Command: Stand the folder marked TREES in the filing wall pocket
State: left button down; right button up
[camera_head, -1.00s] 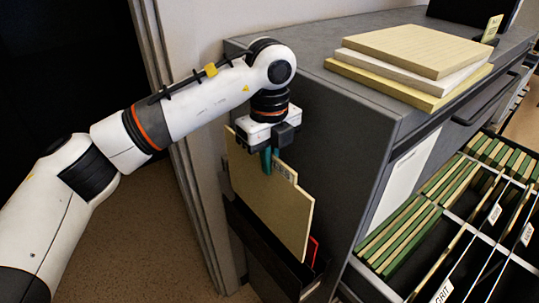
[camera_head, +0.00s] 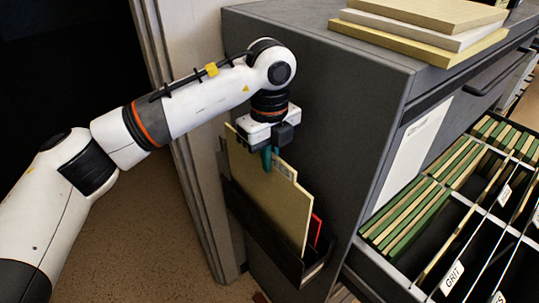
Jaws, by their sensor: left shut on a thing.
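My left gripper (camera_head: 269,152) points down and is shut on the top edge of a tan folder (camera_head: 270,195). The folder hangs upright, slightly tilted in the picture. A pale label shows at its top right, partly covered by the fingers and too small to read now. The dark filing wall pocket (camera_head: 262,232) is fixed low on the side of the grey cabinet. The folder's lower edge appears to be inside the pocket's mouth, behind its front wall; its bottom is hidden. A red folder (camera_head: 315,229) stands in the pocket behind it. My right gripper is not in view.
The grey cabinet (camera_head: 340,110) stands close behind the gripper. Several thick folders (camera_head: 430,30) lie stacked on top. An open drawer (camera_head: 395,278) with green and tan files and a GRIT label (camera_head: 452,279) is at the right. The floor (camera_head: 140,235) at left is clear.

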pick_arm(q)
jog(key=shift+f+b, duration=2.25)
jog(key=shift+f, duration=0.85)
jog(key=shift+f+b, duration=1.15)
jog(key=shift+f, duration=0.4)
jog(key=c, duration=1.5)
grip_release()
notch_tip(320, 180, up, 7)
jog(key=p, duration=0.4)
send_over(270, 190)
jog(key=shift+w, duration=0.35)
